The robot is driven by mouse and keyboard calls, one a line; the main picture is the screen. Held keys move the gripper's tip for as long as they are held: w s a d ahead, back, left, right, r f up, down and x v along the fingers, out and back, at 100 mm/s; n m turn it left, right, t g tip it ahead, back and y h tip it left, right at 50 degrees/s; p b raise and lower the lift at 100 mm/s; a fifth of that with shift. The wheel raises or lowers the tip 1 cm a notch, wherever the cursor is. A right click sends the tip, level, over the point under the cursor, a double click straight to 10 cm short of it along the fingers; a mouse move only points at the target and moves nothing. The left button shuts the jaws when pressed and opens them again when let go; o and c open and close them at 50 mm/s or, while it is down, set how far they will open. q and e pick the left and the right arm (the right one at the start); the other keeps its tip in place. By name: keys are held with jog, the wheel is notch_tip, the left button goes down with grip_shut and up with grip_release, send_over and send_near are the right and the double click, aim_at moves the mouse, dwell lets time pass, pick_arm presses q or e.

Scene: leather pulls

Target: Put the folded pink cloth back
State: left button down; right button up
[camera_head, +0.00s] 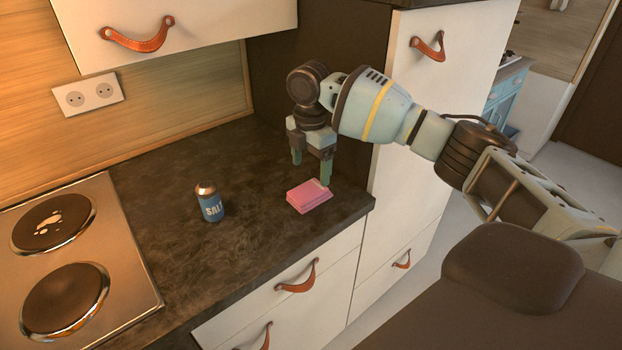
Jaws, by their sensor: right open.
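The folded pink cloth (308,197) lies flat on the dark countertop (240,262), near its front right corner. My right gripper (311,174) points down just above and behind the cloth, with its two fingers apart and nothing between them. The right finger comes close to the cloth's back edge; I cannot tell whether it touches. My left gripper is not in view.
A blue salt shaker (210,204) stands left of the cloth. A stove (75,260) with two hotplates is at the far left. A tall white cabinet (400,170) stands right of the counter. Drawers with leather pulls (298,277) are below. The counter between shaker and cloth is clear.

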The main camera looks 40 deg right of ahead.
aim_at(311, 189)
notch_tip(311, 189, up, 6)
dwell(1.9)
